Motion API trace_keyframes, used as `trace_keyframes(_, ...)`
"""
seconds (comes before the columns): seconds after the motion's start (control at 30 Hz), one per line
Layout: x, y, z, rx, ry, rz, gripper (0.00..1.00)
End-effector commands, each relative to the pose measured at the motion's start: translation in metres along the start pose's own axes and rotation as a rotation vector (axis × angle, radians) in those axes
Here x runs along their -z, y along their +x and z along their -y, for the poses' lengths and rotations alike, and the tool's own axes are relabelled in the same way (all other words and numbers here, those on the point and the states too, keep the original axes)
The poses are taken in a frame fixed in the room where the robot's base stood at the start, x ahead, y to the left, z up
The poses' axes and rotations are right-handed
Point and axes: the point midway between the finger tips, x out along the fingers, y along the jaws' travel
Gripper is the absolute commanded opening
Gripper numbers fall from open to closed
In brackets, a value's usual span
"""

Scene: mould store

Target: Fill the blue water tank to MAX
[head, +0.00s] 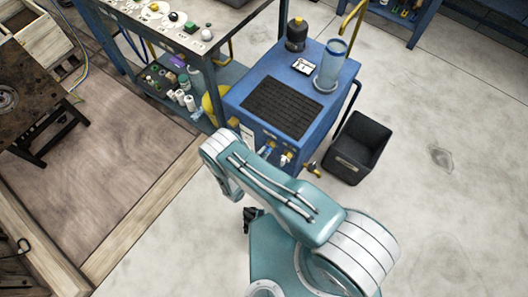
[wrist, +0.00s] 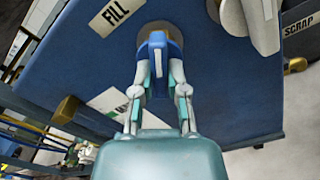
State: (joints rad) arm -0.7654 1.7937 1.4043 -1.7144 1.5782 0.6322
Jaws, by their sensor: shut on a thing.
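A clear, blue-tinted cylinder (head: 332,65), which looks like the water tank, stands upright on the blue cabinet (head: 235,105) under a yellow spout. Its water level and any MAX mark are too small to read. In the wrist view, my gripper (wrist: 159,70) is shut on a blue valve handle (wrist: 158,46) with a pale stripe. The handle sits on a round brass base on the cabinet's front (wrist: 80,55), beside a FILL label (wrist: 115,14). In the head view, my arm hides the gripper.
A SCRAP label (wrist: 299,28) and a pale fitting (wrist: 262,22) are at the right in the wrist view. A black bin (head: 358,147) stands right of the cabinet. A cluttered workbench (head: 190,30) is at the left. The floor at right is clear.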

Motion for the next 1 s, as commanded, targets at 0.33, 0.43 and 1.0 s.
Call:
trace_keyframes(0.33, -0.0004, 0.0012, 0.0007, 0.003, -0.185, 0.001, 0.00)
trace_keyframes(0.43, -0.0004, 0.0013, 0.0008, 0.003, -0.261, 0.001, 0.00)
trace_keyframes(1.0, -0.0007, 0.0019, 0.0006, 0.002, -0.563, 0.001, 0.00)
